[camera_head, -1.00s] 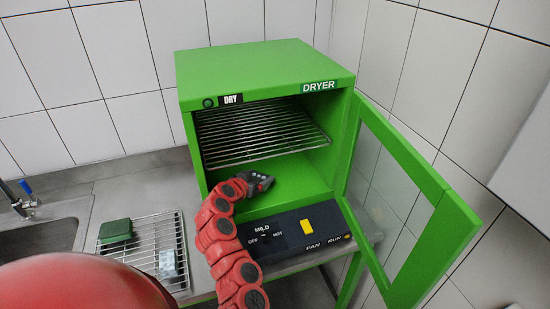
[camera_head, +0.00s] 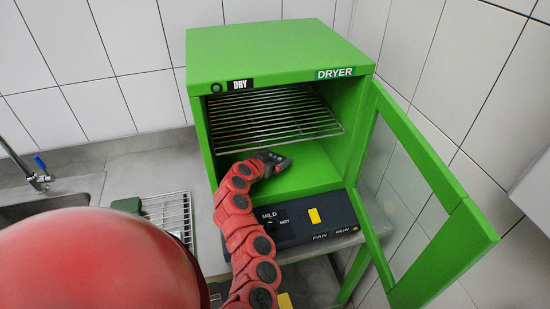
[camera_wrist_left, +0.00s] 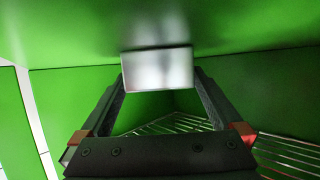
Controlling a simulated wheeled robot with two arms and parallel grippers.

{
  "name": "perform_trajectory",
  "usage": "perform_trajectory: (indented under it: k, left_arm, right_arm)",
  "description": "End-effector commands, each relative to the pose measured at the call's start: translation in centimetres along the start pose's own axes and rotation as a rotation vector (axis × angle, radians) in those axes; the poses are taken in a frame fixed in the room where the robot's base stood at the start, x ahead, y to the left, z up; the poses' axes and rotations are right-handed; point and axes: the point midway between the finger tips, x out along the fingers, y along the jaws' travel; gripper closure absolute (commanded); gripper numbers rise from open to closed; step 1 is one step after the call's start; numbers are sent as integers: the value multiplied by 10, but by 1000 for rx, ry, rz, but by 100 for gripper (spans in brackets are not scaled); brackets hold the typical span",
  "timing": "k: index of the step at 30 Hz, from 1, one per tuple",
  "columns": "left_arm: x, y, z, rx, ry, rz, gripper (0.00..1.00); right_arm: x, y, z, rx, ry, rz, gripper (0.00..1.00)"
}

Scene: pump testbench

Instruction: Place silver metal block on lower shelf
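The silver metal block (camera_wrist_left: 157,68) shows in the left wrist view, between the fingertips of my left gripper (camera_wrist_left: 158,85). The fingers are shut on its two sides. In the head view my left gripper (camera_head: 272,162) is inside the open green dryer (camera_head: 280,37), in the lower space below the wire rack. The block is hidden there behind the gripper. The dryer's green lower shelf (camera_head: 312,172) is bare around the gripper. I cannot tell whether the block touches it. My right gripper is not in view.
The wire rack (camera_head: 270,118) spans the dryer above my gripper. The glass door (camera_head: 430,200) stands open at the right. The control panel (camera_head: 300,218) lies below the opening. A green item (camera_head: 127,205) and a second rack (camera_head: 178,213) are on the counter.

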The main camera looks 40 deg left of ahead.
Motion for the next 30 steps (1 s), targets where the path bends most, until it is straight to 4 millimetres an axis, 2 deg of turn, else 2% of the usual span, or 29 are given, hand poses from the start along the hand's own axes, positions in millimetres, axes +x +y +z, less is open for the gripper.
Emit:
perform_trajectory:
  k: [9, 13, 30]
  left_arm:
    - [-2, 1, -5, -1, 0, 2, 0]
    - [-9, 0, -2, 1, 2, 0, 0]
    - [-85, 0, -1, 0, 3, -2, 0]
  right_arm:
    - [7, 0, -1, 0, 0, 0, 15]
    - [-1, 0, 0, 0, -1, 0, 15]
    - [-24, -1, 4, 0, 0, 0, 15]
